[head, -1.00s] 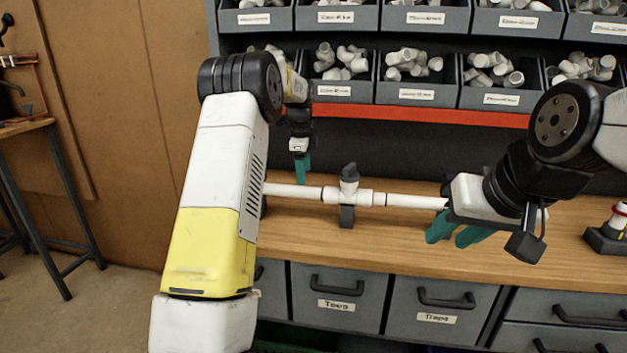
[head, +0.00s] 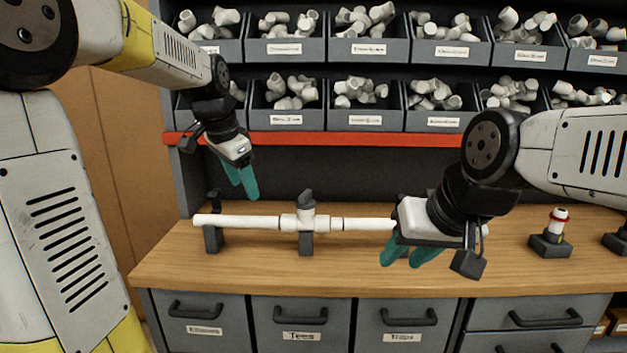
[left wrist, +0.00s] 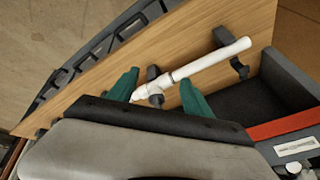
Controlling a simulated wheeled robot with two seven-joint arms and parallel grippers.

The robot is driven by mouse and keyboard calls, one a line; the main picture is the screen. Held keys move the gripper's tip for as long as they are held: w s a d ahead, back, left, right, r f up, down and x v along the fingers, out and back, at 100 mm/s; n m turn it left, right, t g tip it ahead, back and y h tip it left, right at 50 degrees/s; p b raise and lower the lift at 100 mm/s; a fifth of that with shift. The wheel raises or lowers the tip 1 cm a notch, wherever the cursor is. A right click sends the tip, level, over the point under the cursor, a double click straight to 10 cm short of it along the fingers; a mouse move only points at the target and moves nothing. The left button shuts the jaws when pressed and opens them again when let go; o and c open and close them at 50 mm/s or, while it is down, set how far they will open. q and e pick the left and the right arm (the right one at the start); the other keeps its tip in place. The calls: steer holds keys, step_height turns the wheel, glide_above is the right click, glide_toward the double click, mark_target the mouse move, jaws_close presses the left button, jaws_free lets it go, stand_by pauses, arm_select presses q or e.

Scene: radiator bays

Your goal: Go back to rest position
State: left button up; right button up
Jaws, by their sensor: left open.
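A white pipe assembly (head: 250,222) lies level above the wooden bench, with a tee (head: 303,221) in its middle. Dark supports hold it at the tee (head: 306,244) and near its left end (head: 212,240). My left gripper (head: 243,182) is open and empty, above and behind the left part of the pipe, apart from it. The left wrist view shows the pipe (left wrist: 215,60) beyond the green fingers (left wrist: 158,98). My right gripper (head: 411,252) is at the pipe's right end, its fingers pointing down. Its body hides that end, so its hold is unclear.
Bins of white fittings (head: 365,90) stand in two rows behind the bench, above a red rail (head: 340,139). A small stand with a red-ringed fitting (head: 551,235) is on the right. The bench front (head: 230,275) is clear, with drawers (head: 302,320) below.

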arm_select(q)
steer(key=s+d+f+n+t, duration=0.1)
steer(key=s+n, duration=0.3)
steer(key=s, duration=0.7)
steer(key=s+d+f+n+t, duration=0.1)
steer(key=s+f+n, duration=0.2)
steer(key=s, duration=0.8)
steer(key=shift+n+h, duration=0.4)
steer(key=shift+n, duration=0.5)
